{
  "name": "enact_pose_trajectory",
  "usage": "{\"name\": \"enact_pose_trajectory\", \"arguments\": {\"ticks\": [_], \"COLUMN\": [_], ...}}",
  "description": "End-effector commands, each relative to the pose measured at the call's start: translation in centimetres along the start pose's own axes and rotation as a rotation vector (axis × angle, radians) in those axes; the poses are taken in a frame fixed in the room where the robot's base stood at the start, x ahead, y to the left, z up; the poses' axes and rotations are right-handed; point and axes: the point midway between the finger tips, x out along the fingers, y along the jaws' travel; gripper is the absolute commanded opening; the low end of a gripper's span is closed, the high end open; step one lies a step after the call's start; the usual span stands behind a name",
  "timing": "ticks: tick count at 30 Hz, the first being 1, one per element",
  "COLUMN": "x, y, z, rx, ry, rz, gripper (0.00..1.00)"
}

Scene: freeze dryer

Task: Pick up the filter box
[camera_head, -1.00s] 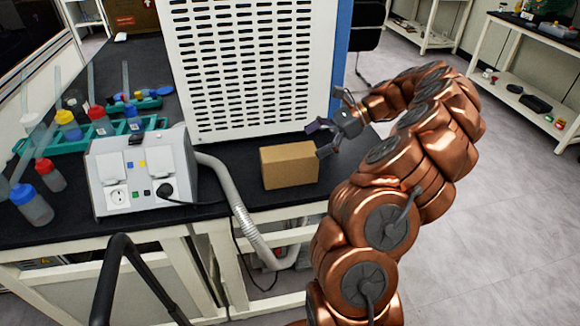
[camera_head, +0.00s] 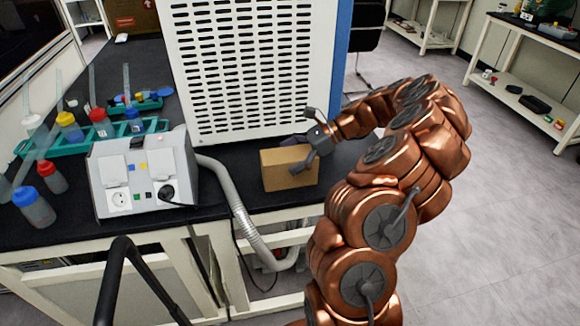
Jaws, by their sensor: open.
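The filter box is a small brown cardboard box (camera_head: 287,169). It stands on the black bench top near the front edge, in front of the white vented machine. My gripper (camera_head: 298,150) is open at the box's upper right. One finger overlaps the box's right part in the picture, and another reaches left along its top back edge. I cannot tell whether the fingers touch the box. The gripper covers the box's upper right corner.
The white vented freeze dryer (camera_head: 255,70) rises just behind the box. A grey hose (camera_head: 240,210) and a grey socket unit (camera_head: 145,175) are to the left. Green racks with bottles (camera_head: 95,138) stand farther left. The floor on the right is open.

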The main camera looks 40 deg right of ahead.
Motion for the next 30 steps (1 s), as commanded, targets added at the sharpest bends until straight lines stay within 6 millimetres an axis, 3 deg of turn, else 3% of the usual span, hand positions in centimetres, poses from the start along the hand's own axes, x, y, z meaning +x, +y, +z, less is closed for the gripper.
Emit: {"name": "enact_pose_trajectory", "arguments": {"ticks": [4,27,30], "x": [-0.03,0.07,0.09], "y": [0.01,0.10,0.10], "z": [-0.01,-0.15,-0.13], "rx": [0.000,0.001,0.001], "ry": [0.000,0.001,0.001], "rz": [0.000,0.004,0.005], "gripper": [0.98,0.18,0.16]}}
